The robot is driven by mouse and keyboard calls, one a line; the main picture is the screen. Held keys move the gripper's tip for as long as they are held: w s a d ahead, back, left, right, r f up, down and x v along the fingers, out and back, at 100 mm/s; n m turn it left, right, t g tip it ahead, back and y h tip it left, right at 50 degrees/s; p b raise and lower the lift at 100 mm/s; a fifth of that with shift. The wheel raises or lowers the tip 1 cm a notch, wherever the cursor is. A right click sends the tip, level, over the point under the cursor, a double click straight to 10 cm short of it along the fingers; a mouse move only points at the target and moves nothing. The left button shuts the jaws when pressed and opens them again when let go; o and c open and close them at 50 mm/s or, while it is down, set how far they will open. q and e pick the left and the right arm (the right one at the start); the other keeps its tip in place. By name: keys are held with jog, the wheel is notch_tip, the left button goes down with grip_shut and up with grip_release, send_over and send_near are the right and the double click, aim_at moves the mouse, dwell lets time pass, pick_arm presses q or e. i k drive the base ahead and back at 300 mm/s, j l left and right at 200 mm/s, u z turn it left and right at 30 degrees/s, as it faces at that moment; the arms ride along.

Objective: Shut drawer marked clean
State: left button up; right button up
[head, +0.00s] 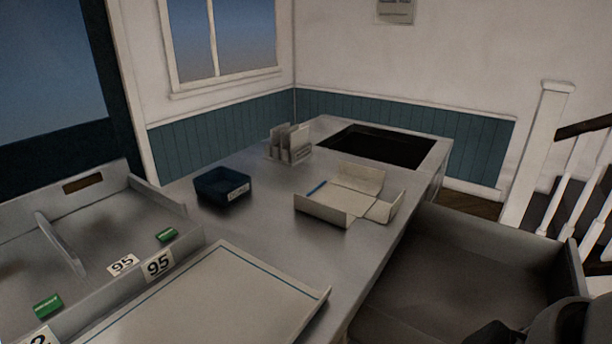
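A wide grey drawer (465,262) stands pulled out from the right side of the metal counter (262,212). Its inside looks empty and its far wall and right end wall show. No mark reading clean is visible on it; its outer front is out of sight or hidden. Part of my dark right arm shows at the bottom right corner, over the drawer's near right part. My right gripper (490,334) seems to be the dark shape at the bottom edge, cut off and too dark to tell its fingers. My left gripper is not in view.
On the counter are a dark blue labelled box (222,188), a card holder (289,144), an open carton (335,204) and a pale tray (215,300). A dark opening (378,147) lies at the back. Left are bins (110,225) with green packets. A stair railing (545,150) stands right.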

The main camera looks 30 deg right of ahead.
aim_at(451, 273)
jog(key=k+l+z, duration=0.2)
jog(key=z, duration=0.25)
jog(key=k+l+z, duration=0.15)
jog(key=z, duration=0.3)
jog(key=k+l+z, duration=0.15)
jog(key=l+z, duration=0.55)
jog(key=z, duration=0.2)
jog(key=k+l, duration=0.05)
